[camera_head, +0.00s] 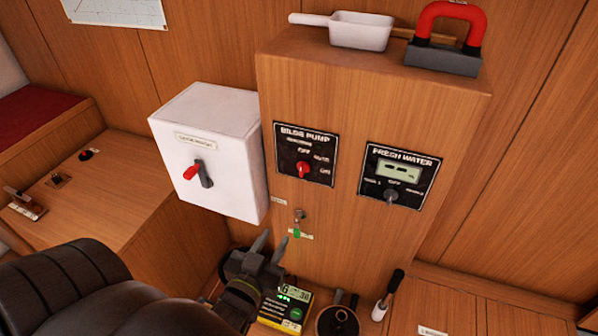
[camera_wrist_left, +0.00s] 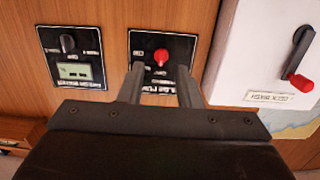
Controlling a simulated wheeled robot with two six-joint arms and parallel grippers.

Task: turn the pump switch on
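The pump switch is a red knob (camera_head: 303,169) on the black "BILGE PUMP" panel (camera_head: 318,174) on the wooden cabinet front. In the left wrist view, which looks upside down, the red knob (camera_wrist_left: 161,56) appears between and beyond my fingers. My left gripper (camera_head: 272,243) is open and empty, below the panel in the head view and apart from the knob. Its two fingers (camera_wrist_left: 160,84) also show in the left wrist view, spread apart. The knob's exact setting is too small to read. My right gripper is not in view.
A "FRESH WATER" panel (camera_head: 398,176) with a display and dark knob is right of the pump panel. A white box (camera_head: 235,165) with a red-handled lever (camera_head: 196,172) juts out at left. A scoop (camera_head: 360,31) and red-handled padlock-shaped object (camera_head: 446,40) lie on top.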

